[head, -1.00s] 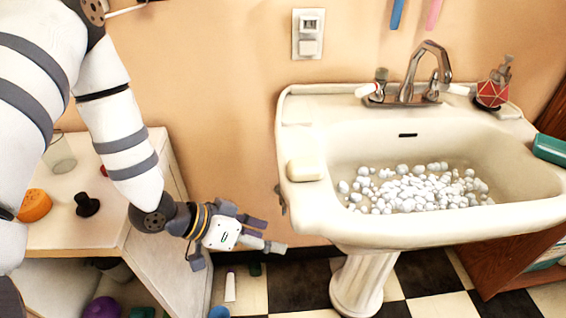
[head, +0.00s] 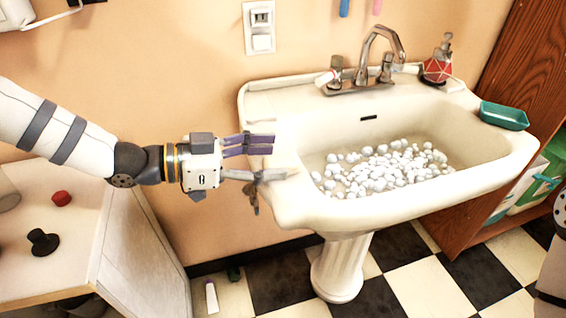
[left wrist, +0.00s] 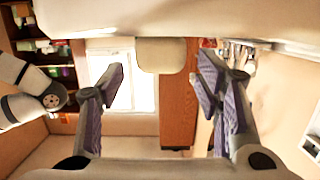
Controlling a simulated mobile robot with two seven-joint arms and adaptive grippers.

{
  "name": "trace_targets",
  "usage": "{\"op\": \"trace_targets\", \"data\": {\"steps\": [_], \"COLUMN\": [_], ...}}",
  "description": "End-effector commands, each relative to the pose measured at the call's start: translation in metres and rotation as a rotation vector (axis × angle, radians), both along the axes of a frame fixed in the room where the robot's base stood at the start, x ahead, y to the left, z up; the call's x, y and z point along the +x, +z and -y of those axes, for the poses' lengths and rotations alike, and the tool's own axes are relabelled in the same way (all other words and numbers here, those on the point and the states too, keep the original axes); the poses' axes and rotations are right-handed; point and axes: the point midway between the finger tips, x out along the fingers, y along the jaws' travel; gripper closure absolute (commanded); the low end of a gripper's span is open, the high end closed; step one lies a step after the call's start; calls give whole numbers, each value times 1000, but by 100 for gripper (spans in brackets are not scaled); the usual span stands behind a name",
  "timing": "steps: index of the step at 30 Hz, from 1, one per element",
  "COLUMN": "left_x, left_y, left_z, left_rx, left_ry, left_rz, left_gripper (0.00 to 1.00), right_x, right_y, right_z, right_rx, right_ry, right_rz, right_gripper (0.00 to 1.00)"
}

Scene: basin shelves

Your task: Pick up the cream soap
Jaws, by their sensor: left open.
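The cream soap is a pale rounded block on the left rim of the white sink (head: 300,210). In the left wrist view the soap (left wrist: 161,54) shows ahead, between the two spread fingers and against the sink edge at the top. In the head view it is mostly hidden behind and between the fingers and blends with the rim. My left gripper (head: 272,160) is open at the sink's left rim, its fingers pointing right; it also shows in the left wrist view (left wrist: 160,78). Contact with the soap cannot be told. My right gripper is out of view.
The basin holds many white pebbles (head: 380,168). A faucet (head: 378,60), a red dispenser (head: 437,65) and a teal dish (head: 504,116) stand around the rim. A white shelf unit (head: 125,250) is at lower left, with a black knob-like object (head: 43,242) on top.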

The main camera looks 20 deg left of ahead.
Motion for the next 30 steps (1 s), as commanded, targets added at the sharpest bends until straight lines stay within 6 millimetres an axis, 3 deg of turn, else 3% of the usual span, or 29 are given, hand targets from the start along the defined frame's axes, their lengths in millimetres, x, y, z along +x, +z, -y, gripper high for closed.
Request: {"op": "trace_targets", "data": {"steps": [1, 5, 11, 14, 18, 19, 21, 30], "left_x": [5, 14, 16, 16, 16, 16, 16, 16], "left_y": [-12, -11, -7, -7, -7, -7, -7, 3], "left_z": [7, 21, 22, 22, 22, 22, 22, 23], "left_rx": [-1, 1, 1, 1, 1, 1, 1, 1], "left_ry": [-2, -1, 0, 0, 0, 0, 0, -2], "left_rz": [-17, -9, -2, -2, -2, -2, -2, 3], "left_gripper": [41, 41, 41, 60, 91, 95, 99, 99], "right_x": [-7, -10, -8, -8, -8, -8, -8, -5], "right_y": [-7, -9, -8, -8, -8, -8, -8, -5], "right_z": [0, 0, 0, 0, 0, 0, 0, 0], "right_rx": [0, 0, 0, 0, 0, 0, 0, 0], "right_ry": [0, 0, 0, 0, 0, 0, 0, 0], "right_rz": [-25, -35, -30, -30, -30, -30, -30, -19], "right_gripper": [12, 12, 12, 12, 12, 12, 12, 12]}}
